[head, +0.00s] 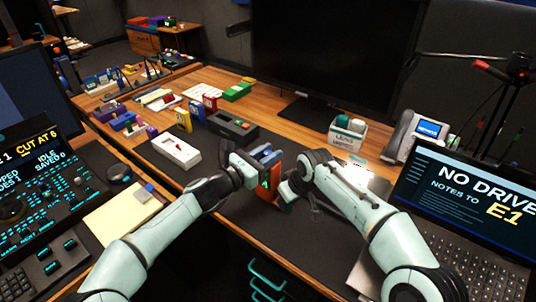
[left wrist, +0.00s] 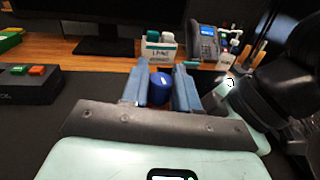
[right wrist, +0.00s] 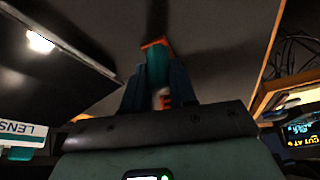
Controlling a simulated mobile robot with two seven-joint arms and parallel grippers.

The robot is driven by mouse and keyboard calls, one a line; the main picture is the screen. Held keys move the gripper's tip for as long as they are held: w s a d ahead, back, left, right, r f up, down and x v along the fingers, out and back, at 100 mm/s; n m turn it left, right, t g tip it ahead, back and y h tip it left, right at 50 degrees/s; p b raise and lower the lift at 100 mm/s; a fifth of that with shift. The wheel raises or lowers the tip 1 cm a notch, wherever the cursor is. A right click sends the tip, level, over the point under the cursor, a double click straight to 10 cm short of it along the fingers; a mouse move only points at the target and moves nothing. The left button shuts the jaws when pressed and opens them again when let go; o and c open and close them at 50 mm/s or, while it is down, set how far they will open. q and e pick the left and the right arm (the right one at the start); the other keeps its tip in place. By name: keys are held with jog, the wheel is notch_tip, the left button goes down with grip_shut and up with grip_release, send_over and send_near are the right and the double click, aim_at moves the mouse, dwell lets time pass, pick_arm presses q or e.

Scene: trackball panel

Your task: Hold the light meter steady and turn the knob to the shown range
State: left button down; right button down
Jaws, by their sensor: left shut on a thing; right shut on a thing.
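The light meter (head: 276,172) shows as a small orange body with a green-and-white label, held above the dark desk mat between my two grippers. My left gripper (head: 264,156) is at its upper left. In the left wrist view its blue fingers stand either side of a round blue knob (left wrist: 161,86) with a white mark. My right gripper (right wrist: 158,82) is shut on the meter from the other side; a teal and orange part (right wrist: 157,62) and an orange letter show between its fingers. The knob's exact setting is too small to read.
A white box (head: 176,151) and a dark box with buttons (head: 232,125) lie left of the grippers. A monitor (head: 320,45) stands behind. A labelled bin (head: 346,138), a phone (head: 417,133) and a laptop (head: 465,200) are to the right.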

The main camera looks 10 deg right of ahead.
pick_arm(q)
jog(key=shift+a+r+m+g+h, duration=0.1)
jog(key=shift+m+g+h, duration=0.65)
jog(key=shift+g, duration=0.25)
jog(key=shift+m+g, duration=0.25)
jog(key=shift+g, duration=0.25)
jog(key=c, duration=1)
grip_release()
jog(key=shift+o, duration=0.2)
jog(key=v, duration=1.2)
jog(key=shift+f, duration=0.25)
